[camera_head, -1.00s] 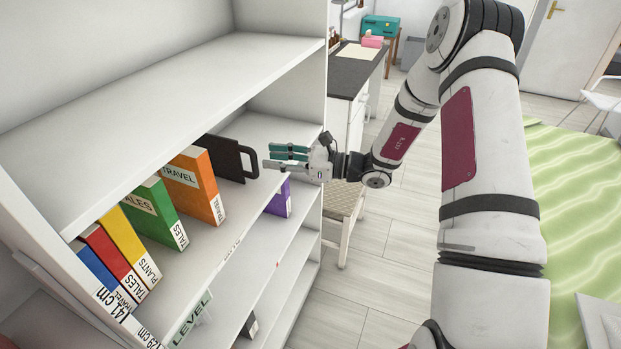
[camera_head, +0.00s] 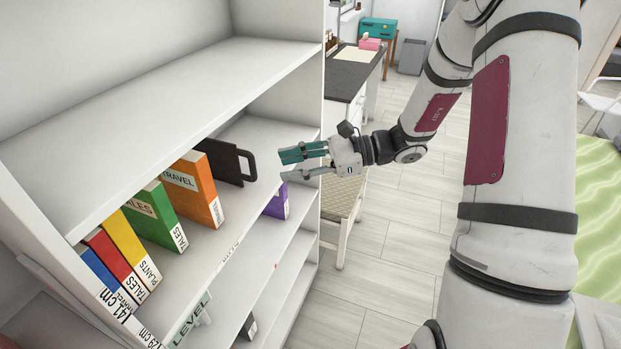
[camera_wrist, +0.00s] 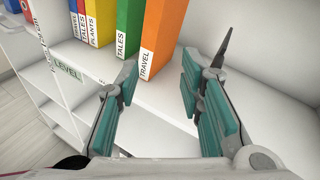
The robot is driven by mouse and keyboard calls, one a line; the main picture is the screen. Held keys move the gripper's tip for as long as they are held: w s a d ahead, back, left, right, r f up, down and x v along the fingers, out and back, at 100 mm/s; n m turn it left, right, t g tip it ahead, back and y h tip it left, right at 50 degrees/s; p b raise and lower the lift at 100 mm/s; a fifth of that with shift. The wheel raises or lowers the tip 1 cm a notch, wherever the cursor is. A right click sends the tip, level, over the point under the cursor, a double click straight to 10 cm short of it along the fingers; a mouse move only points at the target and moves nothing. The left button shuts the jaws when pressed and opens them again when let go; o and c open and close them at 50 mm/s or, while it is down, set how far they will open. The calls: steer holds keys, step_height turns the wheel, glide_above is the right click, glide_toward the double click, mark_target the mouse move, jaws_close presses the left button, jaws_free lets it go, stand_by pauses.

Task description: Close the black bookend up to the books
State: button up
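The black bookend (camera_head: 228,160) stands upright on the shelf, its handle toward the shelf's front edge. The orange TRAVEL book (camera_head: 202,182) partly hides it in the head view. The wrist view shows a thin dark edge, apparently the bookend (camera_wrist: 223,46), with bare shelf between it and the orange book (camera_wrist: 165,38). Left of the orange book stand a green book (camera_head: 154,214), a yellow book (camera_head: 126,246), a red book (camera_head: 108,262) and a blue book (camera_head: 98,276). My gripper (camera_head: 281,167) is open and empty, right of the bookend handle and apart from it.
The shelf board above (camera_head: 160,100) overhangs the books. The shelf's right side panel (camera_head: 322,90) stands close to my gripper. A purple book (camera_head: 277,203) is on the shelf below. A stool (camera_head: 342,215) and desk (camera_head: 352,75) stand to the right.

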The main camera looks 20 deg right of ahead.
steer(key=s+a+r+n+g+h+p, duration=0.2)
steer(key=s+r+n+h+p, duration=0.1)
steer(key=s, duration=0.7)
steer(key=s+a+r+n+g+h+p, duration=0.3)
steer(key=s+r+n+h, duration=0.2)
steer(key=s+r+n, duration=0.3)
step_height(320, 180, up, 2)
steer(key=s, duration=0.2)
steer(key=shift+s+a+n, duration=0.15)
steer(key=shift+s+n, duration=0.15)
steer(key=shift+s, duration=0.05)
